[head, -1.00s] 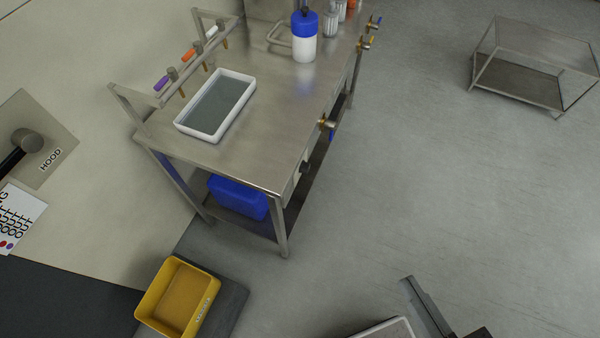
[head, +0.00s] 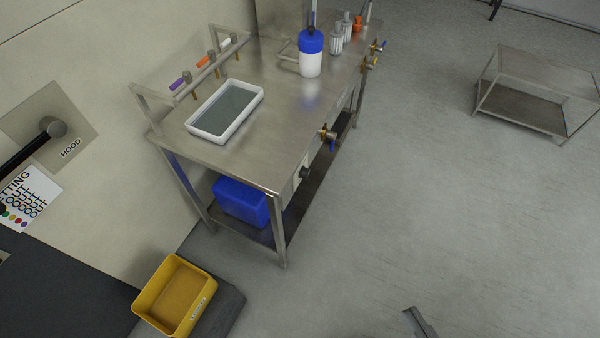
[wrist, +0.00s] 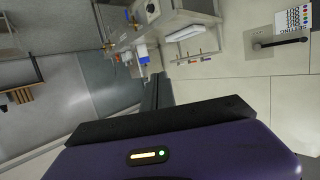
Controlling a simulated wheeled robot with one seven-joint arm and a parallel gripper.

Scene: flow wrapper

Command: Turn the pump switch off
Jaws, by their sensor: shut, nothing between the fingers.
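A round black knob (head: 305,172) sits on a pale panel on the front side of the steel bench (head: 240,160) in the head view. No label on it is readable, so I cannot tell for sure that it is the pump switch, nor its setting. My gripper (wrist: 157,80) shows in the wrist view as two dark fingers close together, shut and empty. They are well apart from the bench, which appears sideways at the top of that view.
A wall plate marked HOOD (head: 78,133) carries a black lever. Brass valves with blue handles (head: 328,138) jut from the bench front. A white tray (head: 254,99) and blue-capped bottle (head: 311,62) stand on top.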

